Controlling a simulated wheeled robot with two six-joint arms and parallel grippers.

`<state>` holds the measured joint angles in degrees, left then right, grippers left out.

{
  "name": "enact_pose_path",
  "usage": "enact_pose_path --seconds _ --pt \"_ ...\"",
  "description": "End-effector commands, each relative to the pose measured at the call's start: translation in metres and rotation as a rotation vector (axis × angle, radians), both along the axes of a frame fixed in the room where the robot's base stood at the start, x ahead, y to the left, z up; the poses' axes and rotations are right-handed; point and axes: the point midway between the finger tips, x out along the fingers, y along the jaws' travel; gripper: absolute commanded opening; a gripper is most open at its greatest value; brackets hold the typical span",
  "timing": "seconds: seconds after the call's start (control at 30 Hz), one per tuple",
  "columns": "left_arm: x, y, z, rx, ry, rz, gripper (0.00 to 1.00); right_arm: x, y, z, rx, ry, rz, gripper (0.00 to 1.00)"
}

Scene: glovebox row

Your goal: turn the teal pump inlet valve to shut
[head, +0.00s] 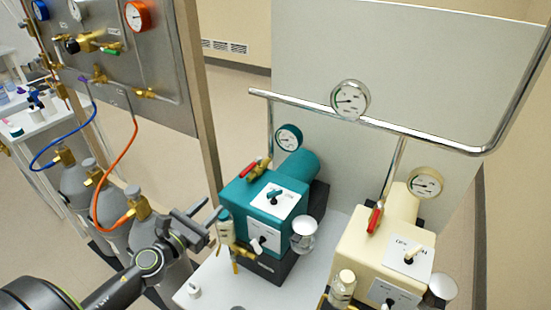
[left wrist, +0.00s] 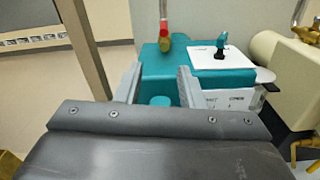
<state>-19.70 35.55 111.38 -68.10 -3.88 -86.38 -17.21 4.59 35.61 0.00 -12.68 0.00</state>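The teal pump (head: 262,205) stands on a grey bench. A brass valve (head: 259,173) with a red lever (head: 250,163) sits at its upper back left, below a teal-rimmed gauge (head: 288,138). In the head view the lever slants up and right. In the left wrist view the red lever (left wrist: 163,22) is above the finger gap, apart from both fingers. My left gripper (head: 208,213) is just left of the pump's front. It also shows in the left wrist view (left wrist: 160,78), open and empty, with the pump body (left wrist: 153,62) beyond the fingers. My right gripper is not in view.
A cream pump (head: 372,240) with its own red lever (head: 374,218) stands at the right. A small clear vessel (head: 226,226) hangs at the teal pump's front left, near my gripper. A metal rail (head: 410,132) runs behind. Grey gas cylinders (head: 78,182) stand left.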

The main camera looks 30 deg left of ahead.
Motion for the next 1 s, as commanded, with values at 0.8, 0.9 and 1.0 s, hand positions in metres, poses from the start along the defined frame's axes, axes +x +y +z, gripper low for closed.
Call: enact_pose_path --seconds 0.8,0.9,1.0 --pt "0.12 -0.014 0.011 0.042 -0.018 -0.016 0.35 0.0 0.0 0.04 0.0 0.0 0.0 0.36" --pt "0.138 -0.015 0.01 0.043 -0.018 -0.015 0.35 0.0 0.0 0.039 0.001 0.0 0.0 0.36" --pt "0.152 -0.016 0.009 0.043 -0.017 -0.015 0.35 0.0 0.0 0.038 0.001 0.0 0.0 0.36"
